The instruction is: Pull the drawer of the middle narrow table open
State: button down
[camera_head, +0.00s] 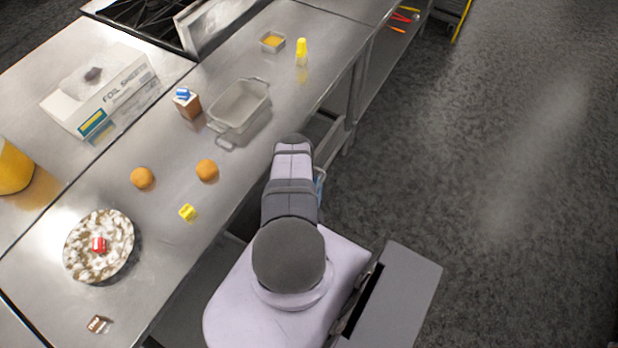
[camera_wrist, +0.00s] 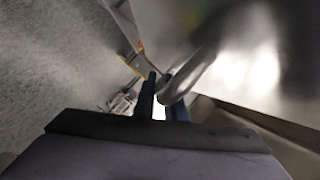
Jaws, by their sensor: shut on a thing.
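The narrow steel table (camera_head: 285,105) runs diagonally through the head view. Under its front edge, beyond my arm, a grey drawer-like part (camera_head: 322,128) juts out a little; my arm hides much of it. My gripper shows only as a bit of blue finger (camera_head: 320,184) beside my arm in the head view. In the wrist view, the two blue fingers of my gripper (camera_wrist: 160,84) are closed around a curved grey metal bar (camera_wrist: 186,80), which looks like the drawer's handle. How far the drawer is out cannot be told clearly.
On the tabletop are a grey baking dish (camera_head: 240,105), a small carton (camera_head: 186,103), a yellow bottle (camera_head: 301,52), two orange round items (camera_head: 206,170) and a plate (camera_head: 98,246). The dark floor (camera_head: 480,190) at the right is clear.

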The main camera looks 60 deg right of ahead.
jog(key=shift+s+p, duration=1.65)
jog(key=shift+s, duration=0.25)
jog(key=shift+a+f, duration=0.1)
jog(key=c, duration=1.8)
grip_release()
jog(key=shift+w, duration=0.1)
